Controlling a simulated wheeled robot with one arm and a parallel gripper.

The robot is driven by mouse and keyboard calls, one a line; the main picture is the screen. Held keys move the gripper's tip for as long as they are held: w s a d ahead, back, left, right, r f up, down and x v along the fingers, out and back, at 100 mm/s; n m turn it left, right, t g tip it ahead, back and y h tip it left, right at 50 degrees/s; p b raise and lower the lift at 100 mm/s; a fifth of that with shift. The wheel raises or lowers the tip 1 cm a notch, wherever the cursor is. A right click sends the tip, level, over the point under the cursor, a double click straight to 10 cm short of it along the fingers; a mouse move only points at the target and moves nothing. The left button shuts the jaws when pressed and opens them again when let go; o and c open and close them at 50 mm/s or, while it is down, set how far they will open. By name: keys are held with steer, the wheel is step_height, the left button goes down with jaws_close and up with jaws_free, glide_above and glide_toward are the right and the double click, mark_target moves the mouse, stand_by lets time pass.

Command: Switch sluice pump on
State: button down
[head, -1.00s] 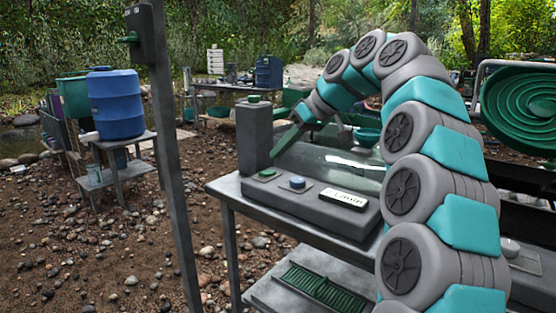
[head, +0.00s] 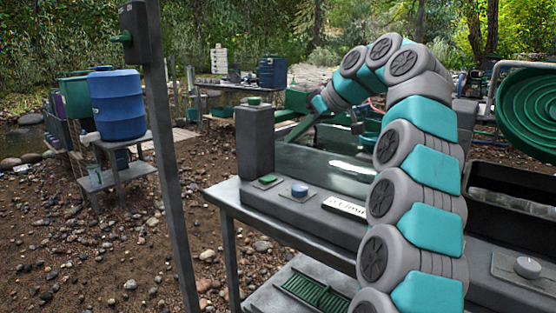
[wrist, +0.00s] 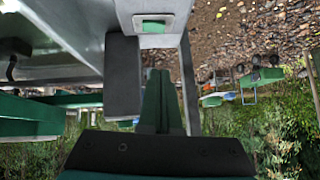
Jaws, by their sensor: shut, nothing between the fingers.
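No control in view can be read as the sluice pump's switch. A dark box (head: 138,32) with a green lever (head: 121,38) is on a post at the upper left. On the grey bench unit are a green button (head: 267,181), a blue knob (head: 299,190) and a white label (head: 346,207), partly hidden by my arm. A grey pillar (head: 254,140) with a green top stands behind them. My gripper (wrist: 160,72) is shut and empty; in the head view its tips are hard to tell from the green parts beyond. The wrist view, upside down, shows a green square control (wrist: 153,25) ahead.
A blue barrel (head: 117,105) stands on a small stand at the left. A white knob (head: 527,267) is at the right, near a green spiral wheel (head: 527,110). A ribbed green mat (head: 312,290) lies on the lower shelf. Pebbly ground is open left of the bench.

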glide_above(263, 179)
steer(key=d, duration=0.2)
step_height(263, 179, down, 7)
steer(key=shift+s+f+b, duration=0.1)
steer(key=shift+s+b, duration=0.05)
steer(key=shift+b, duration=0.15)
steer(key=shift+s+d+f, duration=0.1)
steer(key=shift+s+f, duration=0.05)
steer(key=shift+f, duration=0.35)
steer(key=shift+s+f, duration=0.1)
steer(key=shift+f, duration=1.25)
steer(key=b, duration=0.1)
steer(key=f+b, duration=0.1)
steer(key=b, duration=0.1)
steer(key=shift+s+a+f+t+h, duration=0.2)
steer(key=shift+t+h, duration=0.1)
steer(key=shift+h, duration=0.1)
steer(key=shift+r, duration=0.4)
steer(key=shift+w, duration=0.1)
